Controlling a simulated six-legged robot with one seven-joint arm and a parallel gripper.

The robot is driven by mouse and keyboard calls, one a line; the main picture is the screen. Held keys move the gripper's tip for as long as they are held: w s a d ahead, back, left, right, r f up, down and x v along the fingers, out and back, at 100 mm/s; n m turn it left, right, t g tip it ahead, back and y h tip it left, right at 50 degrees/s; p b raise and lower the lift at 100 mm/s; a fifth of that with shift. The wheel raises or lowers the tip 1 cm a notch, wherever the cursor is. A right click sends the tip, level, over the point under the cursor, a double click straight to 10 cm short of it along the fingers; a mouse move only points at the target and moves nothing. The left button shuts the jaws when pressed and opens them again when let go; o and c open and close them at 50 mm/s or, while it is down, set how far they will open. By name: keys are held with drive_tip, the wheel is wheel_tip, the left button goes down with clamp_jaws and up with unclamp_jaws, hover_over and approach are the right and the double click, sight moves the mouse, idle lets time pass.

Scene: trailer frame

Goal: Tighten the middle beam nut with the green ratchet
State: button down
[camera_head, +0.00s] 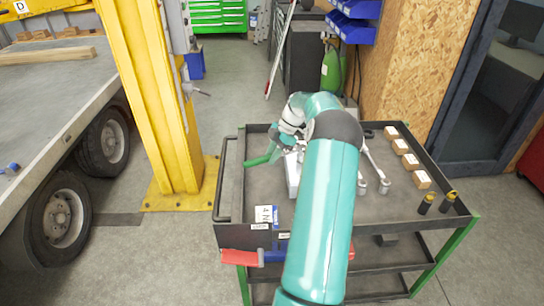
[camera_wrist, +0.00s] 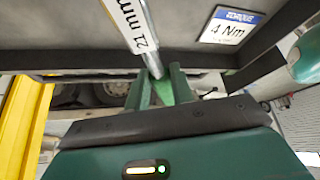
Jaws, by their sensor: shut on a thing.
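The green ratchet's handle (camera_head: 257,160) shows at the left side of the tool cart's top in the head view. In the wrist view, its green grip (camera_wrist: 163,92) lies between the two fingers, and a silver shaft (camera_wrist: 150,55) runs up from it beside a white "21 mm" label. My gripper (camera_wrist: 160,84) is shut on the green ratchet, over the cart top. In the head view my gripper (camera_head: 276,150) is small and partly hidden by my arm. The ratchet's head is out of the wrist view. I cannot make out the middle beam nut in either view.
The black cart (camera_head: 340,208) also holds wrenches (camera_head: 373,165), small wooden blocks (camera_head: 402,147) and two yellow-black pieces. A "4 Nm" card (camera_head: 264,213) lies at its front left.

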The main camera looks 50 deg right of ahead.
drive_tip(key=shift+r, duration=0.15)
drive_tip(key=shift+r, duration=0.25)
idle(0.4)
drive_tip(key=shift+r, duration=2.05)
drive_tip(key=c, duration=1.7)
unclamp_jaws()
drive_tip(key=shift+c, duration=0.2)
clamp_jaws()
